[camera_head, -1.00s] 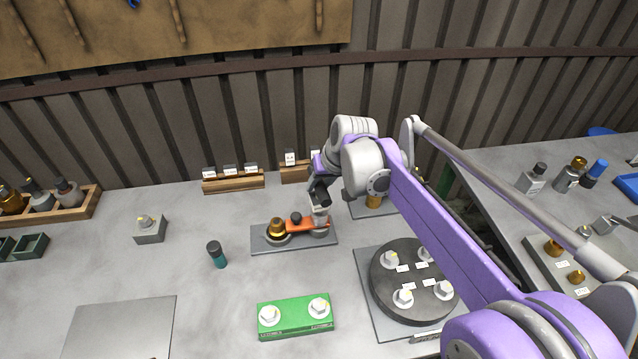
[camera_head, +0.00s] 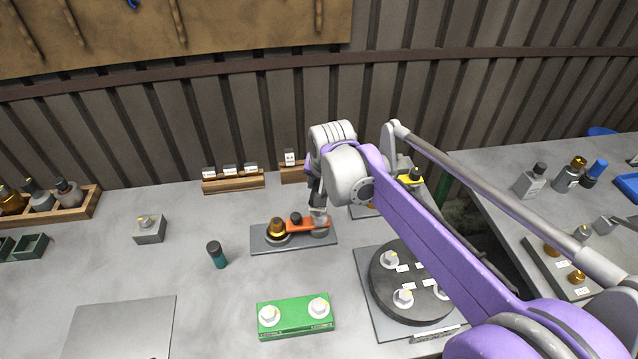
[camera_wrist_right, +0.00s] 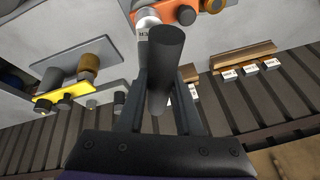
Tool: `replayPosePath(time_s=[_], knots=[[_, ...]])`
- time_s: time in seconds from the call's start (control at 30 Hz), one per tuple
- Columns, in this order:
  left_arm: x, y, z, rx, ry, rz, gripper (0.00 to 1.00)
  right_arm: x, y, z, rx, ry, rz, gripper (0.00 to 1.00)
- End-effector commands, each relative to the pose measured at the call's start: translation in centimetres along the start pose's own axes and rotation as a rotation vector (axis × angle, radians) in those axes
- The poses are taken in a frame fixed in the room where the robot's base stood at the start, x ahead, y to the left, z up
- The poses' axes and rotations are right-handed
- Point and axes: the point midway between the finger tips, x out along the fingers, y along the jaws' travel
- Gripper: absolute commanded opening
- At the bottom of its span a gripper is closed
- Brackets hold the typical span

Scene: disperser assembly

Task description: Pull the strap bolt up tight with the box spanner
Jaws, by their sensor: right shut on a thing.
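The orange strap (camera_head: 307,225) lies on a grey plate (camera_head: 262,245), with a brass-capped post (camera_head: 277,229) at its left end and a dark knob (camera_head: 296,217) beside it. My right gripper (camera_head: 318,203) is over the strap's right end. In the right wrist view its fingers (camera_wrist_right: 162,100) are shut on the dark handle of the box spanner (camera_wrist_right: 167,55). The spanner's silver socket (camera_wrist_right: 147,22) stands at the orange strap (camera_wrist_right: 178,12). The strap bolt is hidden under the socket, so I cannot tell how tight it is. My left gripper is out of view.
A green block (camera_head: 295,318) with two white hex heads stands in front. A dark round disc (camera_head: 385,265) with hex heads is at right, under my arm. A yellow strap (camera_head: 412,179) is behind it. A teal bottle (camera_head: 217,256) stands left. Small wooden racks (camera_head: 233,182) line the back.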

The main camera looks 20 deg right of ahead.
Motion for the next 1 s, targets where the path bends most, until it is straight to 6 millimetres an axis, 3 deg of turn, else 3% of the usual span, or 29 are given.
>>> replayPosePath(time_s=[0.57,1.0], knots=[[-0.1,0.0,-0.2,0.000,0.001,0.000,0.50,-0.1,-0.1,-0.1,-0.008,-0.002,-0.005,0.00],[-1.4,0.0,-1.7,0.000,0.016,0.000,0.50,-2.2,-0.5,-1.0,-0.008,-0.001,-0.005,0.00]])
